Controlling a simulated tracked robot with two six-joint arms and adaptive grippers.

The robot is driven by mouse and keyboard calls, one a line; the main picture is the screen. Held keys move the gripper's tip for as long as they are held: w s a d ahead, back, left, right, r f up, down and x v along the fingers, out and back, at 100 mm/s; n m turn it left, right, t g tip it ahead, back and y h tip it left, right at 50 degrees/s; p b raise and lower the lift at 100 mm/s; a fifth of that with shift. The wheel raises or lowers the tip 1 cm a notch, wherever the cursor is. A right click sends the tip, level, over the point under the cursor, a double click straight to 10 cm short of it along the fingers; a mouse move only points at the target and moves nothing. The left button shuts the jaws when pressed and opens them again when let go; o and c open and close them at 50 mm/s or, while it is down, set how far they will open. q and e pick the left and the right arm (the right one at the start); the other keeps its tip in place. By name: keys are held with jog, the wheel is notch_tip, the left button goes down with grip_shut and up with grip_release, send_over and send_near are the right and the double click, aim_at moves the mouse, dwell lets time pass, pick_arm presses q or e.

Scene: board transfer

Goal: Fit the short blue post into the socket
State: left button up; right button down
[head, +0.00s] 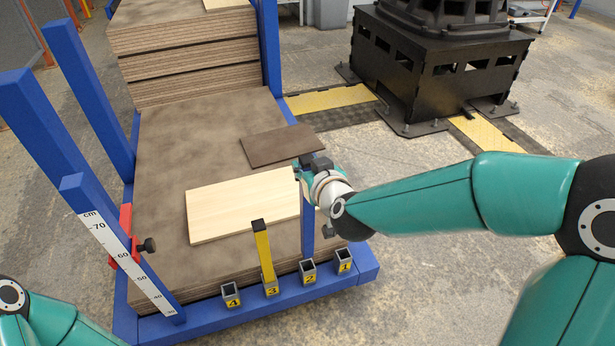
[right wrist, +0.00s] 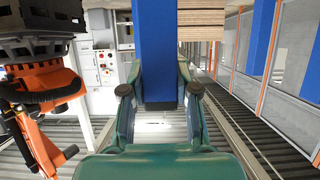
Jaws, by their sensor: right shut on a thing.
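The short blue post (head: 307,228) hangs upright below my right gripper (head: 308,168), which is shut on its upper part. The post also shows between the two fingers in the right wrist view (right wrist: 157,55). Its lower end is at the square metal socket 2 (head: 308,272) on the blue front beam; I cannot tell whether it is just above, behind or inside the rim. Socket 1 (head: 344,261) and socket 4 (head: 231,295) look empty. A yellow post (head: 264,252) with a dark top stands in socket 3 (head: 271,288). My left gripper is out of view.
A pale board (head: 235,207) and a dark brown board (head: 281,145) lie on the large board stack (head: 165,165). Blue uprights (head: 70,115) and a centimetre scale (head: 128,262) with a red slider (head: 125,232) stand at left. A black machine base (head: 430,75) stands behind.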

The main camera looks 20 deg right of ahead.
jog(key=shift+r, duration=0.2)
jog(key=b, duration=0.5)
send_over(309, 219)
jog(key=w, duration=0.1)
jog(key=shift+f, duration=3)
jog(key=shift+w, duration=0.15)
jog(key=shift+p, duration=0.35)
jog(key=shift+f+b, duration=4.65)
jog(key=shift+f, duration=0.55)
jog(key=c, duration=0.8)
grip_release()
